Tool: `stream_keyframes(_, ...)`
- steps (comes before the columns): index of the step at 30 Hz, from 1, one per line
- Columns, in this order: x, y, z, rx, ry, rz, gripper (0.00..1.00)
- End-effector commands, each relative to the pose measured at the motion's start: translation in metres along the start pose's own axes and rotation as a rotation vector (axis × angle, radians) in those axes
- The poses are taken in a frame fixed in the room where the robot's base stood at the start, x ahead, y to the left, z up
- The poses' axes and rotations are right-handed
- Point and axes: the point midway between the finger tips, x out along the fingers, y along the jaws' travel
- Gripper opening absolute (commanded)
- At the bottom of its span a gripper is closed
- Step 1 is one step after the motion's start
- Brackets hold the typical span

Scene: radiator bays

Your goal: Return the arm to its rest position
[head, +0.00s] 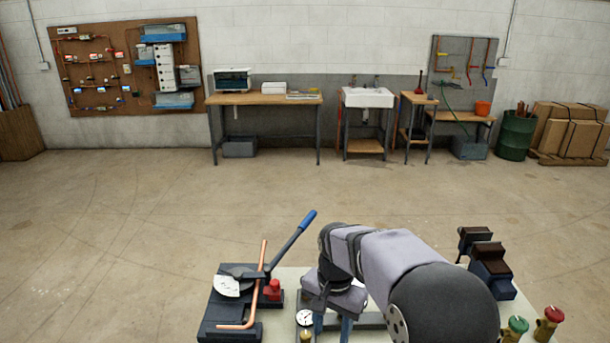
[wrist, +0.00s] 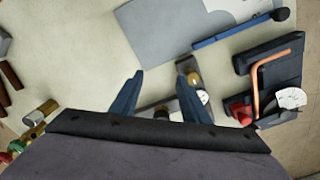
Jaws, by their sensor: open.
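My gripper (head: 332,325) hangs low over the light bench at the bottom centre of the head view, with my arm covering much of the bench to its right. In the wrist view its two blue-grey fingers (wrist: 160,82) stand apart with nothing held between them. A metal fitting with a round white gauge (wrist: 203,97) lies below and beside the right finger. The gauge (head: 304,317) also shows in the head view, left of my gripper. Whether the fingers touch the fitting cannot be told.
A pipe bender (head: 225,312) with a blue handle (head: 307,220) and a copper pipe (head: 262,265) stands left of my gripper. A dark vise (head: 490,267), a green-knobbed valve (head: 518,325) and a red-knobbed valve (head: 552,315) stand right of my arm. The floor beyond is clear.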

Motion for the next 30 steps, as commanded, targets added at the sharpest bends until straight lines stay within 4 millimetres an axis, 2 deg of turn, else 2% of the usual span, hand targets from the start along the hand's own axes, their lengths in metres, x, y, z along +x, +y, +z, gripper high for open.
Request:
stream_keyframes(1, -0.002, 0.02, 0.007, -0.044, 0.001, 0.0, 0.42)
stream_keyframes(3, 0.0, 0.046, 0.018, -0.121, 0.001, -0.001, 0.42)
stream_keyframes(9, 0.011, 0.115, 0.057, -0.334, 0.003, -0.001, 0.42)
stream_keyframes(15, 0.025, 0.16, 0.094, -0.489, 0.0, 0.001, 0.42)
stream_keyframes(21, 0.032, 0.178, 0.111, -0.56, 0.0, 0.001, 0.42)
stream_keyframes(30, 0.033, 0.18, 0.113, -0.569, -0.001, 0.002, 0.42)
